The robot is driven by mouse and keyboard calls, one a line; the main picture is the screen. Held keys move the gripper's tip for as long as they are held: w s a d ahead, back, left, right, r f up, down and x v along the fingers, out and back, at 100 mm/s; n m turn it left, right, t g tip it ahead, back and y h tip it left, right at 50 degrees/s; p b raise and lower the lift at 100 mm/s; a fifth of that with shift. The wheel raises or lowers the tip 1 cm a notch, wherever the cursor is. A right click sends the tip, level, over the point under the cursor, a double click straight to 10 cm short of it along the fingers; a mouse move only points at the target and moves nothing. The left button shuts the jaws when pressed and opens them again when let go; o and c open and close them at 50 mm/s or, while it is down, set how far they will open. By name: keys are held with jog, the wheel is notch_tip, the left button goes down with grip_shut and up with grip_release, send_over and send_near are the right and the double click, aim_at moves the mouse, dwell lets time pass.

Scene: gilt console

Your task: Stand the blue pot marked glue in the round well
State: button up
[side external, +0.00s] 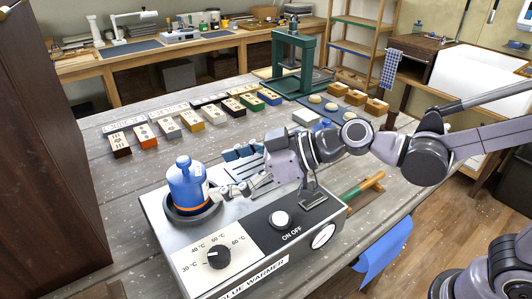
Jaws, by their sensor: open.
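The blue pot (185,184) has a rounded top knob and a pale band near its base. It stands upright in the dark-rimmed round well (180,213) at the left of the glue warmer (265,237). Any glue marking on it is too small to read here. My gripper (224,174) is open and just right of the pot, its fingers pointing left toward it. One finger lies close to the pot's lower right side; I cannot tell whether it touches. The well's floor is hidden by the pot.
The warmer has a temperature knob (217,257) and an ON OFF button (281,219) in front. Rows of small coloured blocks (193,120) lie behind on the grey table. A green press (291,65) stands further back. A green-and-wood tool (362,187) lies right of the warmer.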

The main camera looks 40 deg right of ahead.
jog(key=shift+v, duration=1.8)
jog(key=d+f+m+h, duration=0.1)
jog(key=d, duration=0.2)
jog(key=d+f+m+h, duration=0.1)
jog(key=d+m+h, duration=0.1)
jog(key=d, duration=0.2)
jog(key=d+f+m+h, duration=0.1)
jog(key=d, duration=0.3)
jog(key=shift+s+f+t+h, duration=0.25)
jog(key=shift+s+t+h, duration=0.05)
jog(key=s+d+f+m+h, duration=0.2)
jog(key=d, duration=0.2)
jog(key=s+d+f+m+g+h, duration=0.1)
jog(key=s+d+m+h, duration=0.1)
jog(key=d, duration=0.3)
jog(key=s+d+f+m+g+h, duration=0.1)
jog(key=s+d+f+m+h, duration=0.1)
jog(key=d, duration=0.3)
jog(key=shift+s+d+f, duration=0.1)
jog(key=shift+s+f, duration=0.25)
jog(key=shift+s, duration=0.5)
